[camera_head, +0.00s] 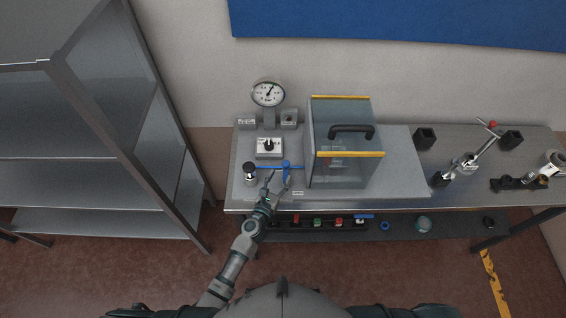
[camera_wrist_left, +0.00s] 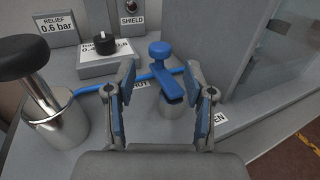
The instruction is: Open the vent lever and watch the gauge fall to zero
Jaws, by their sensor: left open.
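The blue vent lever (camera_wrist_left: 171,86) shows in the wrist view with a round blue cap on a metal post, and it also shows in the head view (camera_head: 286,164). My left gripper (camera_wrist_left: 163,100) is open, with one finger on each side of the lever; contact cannot be told. The gripper is also in the head view (camera_head: 277,181). A SHUT label (camera_wrist_left: 139,84) is partly hidden by the left finger, and an OPEN label (camera_wrist_left: 217,119) is by the right finger. The round white gauge (camera_head: 268,93) stands at the back; its needle points up, slightly right. My right gripper is out of view.
A black-topped metal cylinder (camera_wrist_left: 40,110) stands left of the lever, joined by a blue pipe (camera_wrist_left: 88,90). A black selector knob (camera_wrist_left: 104,42) sits behind. A clear shielded box (camera_head: 342,172) stands close on the right. Metal shelves (camera_head: 85,150) stand left of the bench.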

